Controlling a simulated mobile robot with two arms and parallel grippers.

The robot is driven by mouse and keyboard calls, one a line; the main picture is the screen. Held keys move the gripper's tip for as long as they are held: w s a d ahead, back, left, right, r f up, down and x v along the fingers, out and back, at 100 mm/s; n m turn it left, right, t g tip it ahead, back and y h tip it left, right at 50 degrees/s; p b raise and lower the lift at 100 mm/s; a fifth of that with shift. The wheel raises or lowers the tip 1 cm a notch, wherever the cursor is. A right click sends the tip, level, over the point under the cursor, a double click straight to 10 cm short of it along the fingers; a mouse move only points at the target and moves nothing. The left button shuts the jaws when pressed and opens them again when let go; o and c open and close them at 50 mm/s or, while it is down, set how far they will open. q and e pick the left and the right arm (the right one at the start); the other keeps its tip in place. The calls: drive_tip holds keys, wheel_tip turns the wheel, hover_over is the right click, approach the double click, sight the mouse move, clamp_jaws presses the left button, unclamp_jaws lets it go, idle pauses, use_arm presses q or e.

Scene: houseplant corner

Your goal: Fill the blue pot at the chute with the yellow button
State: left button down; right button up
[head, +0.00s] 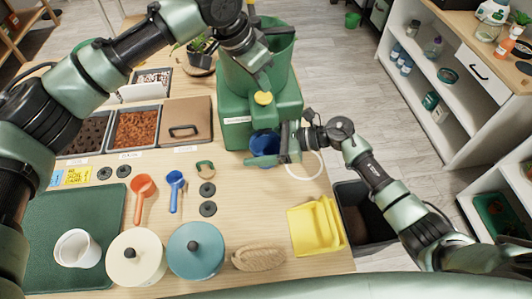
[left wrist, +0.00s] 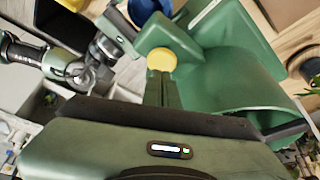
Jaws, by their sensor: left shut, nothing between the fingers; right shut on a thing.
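The green chute machine (head: 236,131) stands at the back of the table with a yellow button (head: 263,98) on its top. The button also shows in the left wrist view (left wrist: 161,58). My left gripper (head: 262,84) is shut and empty, its fingertips right at the button; I cannot tell whether they press it. The blue pot (head: 262,146) is at the front of the machine, below the button, partly hidden. My right gripper (head: 284,147) is shut on the pot from its right side. What is in the pot I cannot make out. The pot shows in the left wrist view (left wrist: 147,10) too.
Bins of bark (head: 137,130) and dark pellets stand left of the machine, beside a lidded bin (head: 186,122). An orange scoop (head: 142,188), a blue scoop (head: 175,183) and lidded jars lie in front. A yellow dustpan (head: 316,226) is at the right edge.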

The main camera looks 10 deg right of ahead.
use_arm(q)
drive_tip(key=shift+f, duration=0.1)
drive_tip(key=shift+f, duration=1.35)
drive_tip(key=shift+r, duration=0.1)
idle(4.1)
drive_tip(key=shift+r, duration=2.5)
drive_tip(key=v, duration=1.2)
